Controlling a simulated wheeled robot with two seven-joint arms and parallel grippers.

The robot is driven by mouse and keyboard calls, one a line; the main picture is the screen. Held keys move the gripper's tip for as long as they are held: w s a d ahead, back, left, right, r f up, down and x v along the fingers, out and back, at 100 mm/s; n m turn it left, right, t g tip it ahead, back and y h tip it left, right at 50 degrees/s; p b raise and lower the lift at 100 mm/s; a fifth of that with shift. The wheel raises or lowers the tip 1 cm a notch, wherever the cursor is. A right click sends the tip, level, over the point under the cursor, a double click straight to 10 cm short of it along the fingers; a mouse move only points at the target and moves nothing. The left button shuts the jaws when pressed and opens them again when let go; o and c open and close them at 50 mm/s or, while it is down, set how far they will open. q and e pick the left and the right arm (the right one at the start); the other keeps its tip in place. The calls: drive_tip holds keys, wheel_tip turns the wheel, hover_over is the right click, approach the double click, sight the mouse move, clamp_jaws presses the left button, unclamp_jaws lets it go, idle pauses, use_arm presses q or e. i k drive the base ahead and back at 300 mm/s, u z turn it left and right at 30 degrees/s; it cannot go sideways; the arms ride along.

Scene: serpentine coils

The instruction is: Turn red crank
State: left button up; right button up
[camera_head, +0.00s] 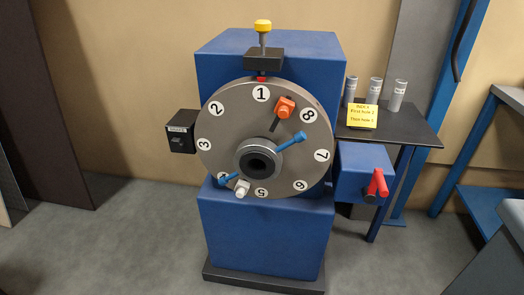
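The red crank (378,183) sits on the front of a blue box (358,165) on the right side of the blue machine (262,237). Its red handle stands up and tilts slightly. An orange piece (285,106) sits on the dial near number 8. A blue bar crosses the dial, with its upper end (291,142) near number 7. Neither of my grippers is in the head view.
A yellow-topped plunger (263,27) stands above the dial. A black box (181,131) juts out at the left. A dark side table (405,135) holds grey cylinders (397,95) and a yellow note (362,115). A blue-framed bench stands at the right. The floor in front is clear.

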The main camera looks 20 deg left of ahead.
sight(378, 181)
drive_tip(key=u, duration=0.25)
drive_tip(key=k, duration=0.35)
drive_tip(key=u, duration=1.7)
drive_tip(key=i, duration=0.2)
drive_tip(key=z, duration=1.15)
drive_tip(key=i, duration=0.95)
drive_tip(key=z, duration=1)
